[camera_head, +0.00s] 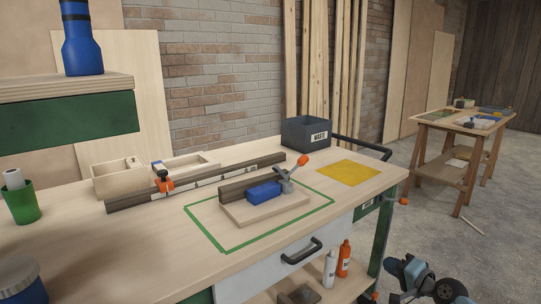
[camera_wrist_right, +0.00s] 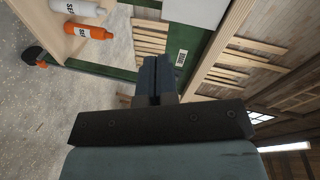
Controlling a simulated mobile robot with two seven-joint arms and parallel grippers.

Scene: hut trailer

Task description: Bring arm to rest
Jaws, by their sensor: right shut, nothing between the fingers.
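My right gripper (camera_head: 402,268) is low at the bottom right of the head view, off the front right corner of the workbench (camera_head: 150,250). In the right wrist view its two fingers (camera_wrist_right: 155,72) are closed together with nothing between them. The gripper is apart from the bench and its lower shelf. My left gripper is in neither view.
On the bench are a blue block (camera_head: 263,193) in a wooden fixture, a yellow sheet (camera_head: 348,173) and a grey waste bin (camera_head: 306,134). White (camera_head: 330,269) and orange (camera_head: 344,258) bottles stand on the lower shelf near my right gripper. Open floor lies to the right.

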